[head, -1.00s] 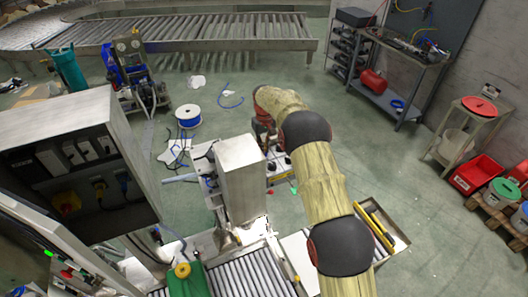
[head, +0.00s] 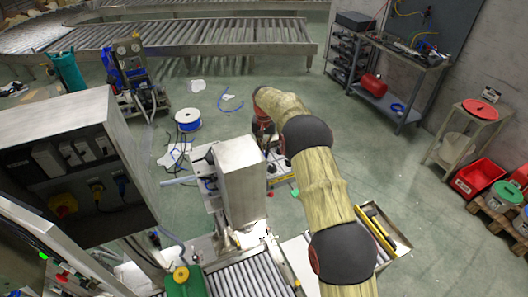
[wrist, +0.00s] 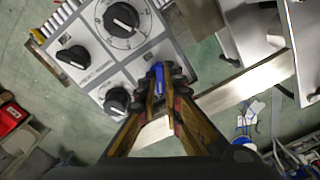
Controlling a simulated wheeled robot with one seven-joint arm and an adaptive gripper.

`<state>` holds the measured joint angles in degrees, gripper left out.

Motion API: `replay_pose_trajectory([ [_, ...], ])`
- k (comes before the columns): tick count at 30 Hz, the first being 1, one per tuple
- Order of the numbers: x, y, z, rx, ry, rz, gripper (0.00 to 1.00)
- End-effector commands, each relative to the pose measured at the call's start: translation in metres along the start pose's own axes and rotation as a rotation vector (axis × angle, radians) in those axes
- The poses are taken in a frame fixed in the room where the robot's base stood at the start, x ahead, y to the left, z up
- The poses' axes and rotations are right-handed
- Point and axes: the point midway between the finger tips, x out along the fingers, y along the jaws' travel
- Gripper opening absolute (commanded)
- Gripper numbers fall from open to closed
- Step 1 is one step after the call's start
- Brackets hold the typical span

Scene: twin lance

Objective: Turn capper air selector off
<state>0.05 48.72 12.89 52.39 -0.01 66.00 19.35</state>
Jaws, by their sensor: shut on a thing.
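A light grey control panel (wrist: 158,47) fills the upper left of the wrist view. It carries a large black dial (wrist: 122,18), a black knob (wrist: 73,58) at left and another black knob (wrist: 117,100) below. Their printed labels are too small to read. A narrow blue handle (wrist: 159,72) stands at the panel's right side. My gripper (wrist: 160,80) is shut on this blue handle, its dark fingertips on either side. The fingers hide the handle's lower part. In the head view my arm hides most of the panel, and my fingertips cannot be made out.
A tall metal housing (head: 242,180) stands left of my arm, near a roller conveyor (head: 245,282). A dark electrical cabinet (head: 75,165) is at left. A tray with yellow-handled tools (head: 385,232) lies right of my arm. Open green floor lies farther right.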

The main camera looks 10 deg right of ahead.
Motion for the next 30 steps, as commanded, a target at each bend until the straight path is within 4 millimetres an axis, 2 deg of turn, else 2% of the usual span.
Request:
replay_pose_trajectory([
  [11, -0.0016, -0.0004, -0.0009, 0.005, 0.003, -0.001, 0.0],
  [12, -0.0016, -0.0004, -0.0009, 0.005, 0.003, -0.001, 0.1],
  [21, -0.0006, -0.0002, -0.0003, 0.004, 0.001, -0.001, 0.27],
  [30, -0.0017, -0.0002, -0.0003, 0.004, 0.001, -0.001, 0.27],
])
